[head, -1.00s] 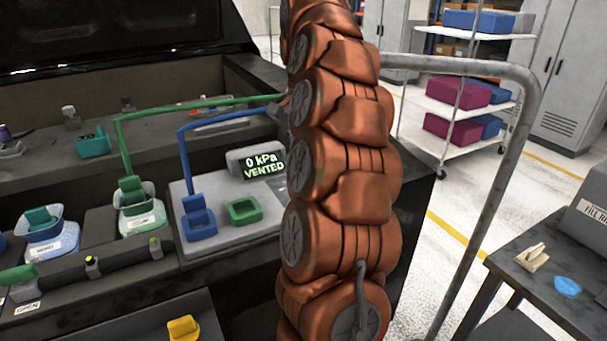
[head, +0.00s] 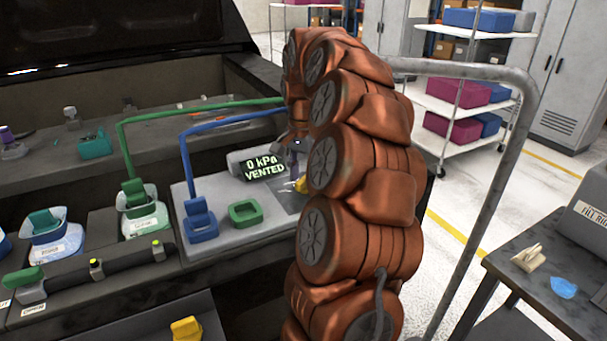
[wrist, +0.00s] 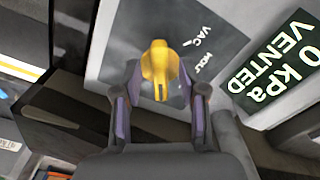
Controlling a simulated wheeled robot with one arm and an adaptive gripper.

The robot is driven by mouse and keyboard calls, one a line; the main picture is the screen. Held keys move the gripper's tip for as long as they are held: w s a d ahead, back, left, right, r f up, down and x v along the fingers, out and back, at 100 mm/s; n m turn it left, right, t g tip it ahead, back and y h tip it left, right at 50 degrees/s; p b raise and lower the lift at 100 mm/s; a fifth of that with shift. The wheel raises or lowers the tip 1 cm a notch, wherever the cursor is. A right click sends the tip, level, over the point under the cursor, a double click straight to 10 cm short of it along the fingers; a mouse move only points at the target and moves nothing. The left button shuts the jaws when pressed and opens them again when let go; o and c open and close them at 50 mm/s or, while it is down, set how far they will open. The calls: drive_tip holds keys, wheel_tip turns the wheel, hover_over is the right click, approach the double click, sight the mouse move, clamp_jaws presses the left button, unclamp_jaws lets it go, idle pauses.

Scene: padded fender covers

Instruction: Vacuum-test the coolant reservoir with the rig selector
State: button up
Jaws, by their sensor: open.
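The yellow rig selector (wrist: 160,66) stands on a dark plate marked VAC and HOLD in the wrist view. In the head view a bit of the selector (head: 301,184) shows beside my arm. My gripper (wrist: 161,78) is open, with one finger on each side of the selector; I cannot tell whether they touch it. The rig display (head: 264,169) reads 0 kPa VENTED. A white reservoir with a green cap (head: 143,212) stands left of the rig, below the green hose. Another green-capped white reservoir (head: 57,240) stands farther left; its label is too small to read.
The grey rig panel (head: 263,224) carries a blue fitting (head: 200,222) under the blue hose and an empty green socket (head: 244,212). A yellow piece (head: 186,329) lies at the front. A metal rail (head: 500,185) and a dark side table (head: 515,270) stand at the right.

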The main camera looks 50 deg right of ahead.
drive_tip(key=shift+f, duration=0.25)
clamp_jaws()
idle(0.3)
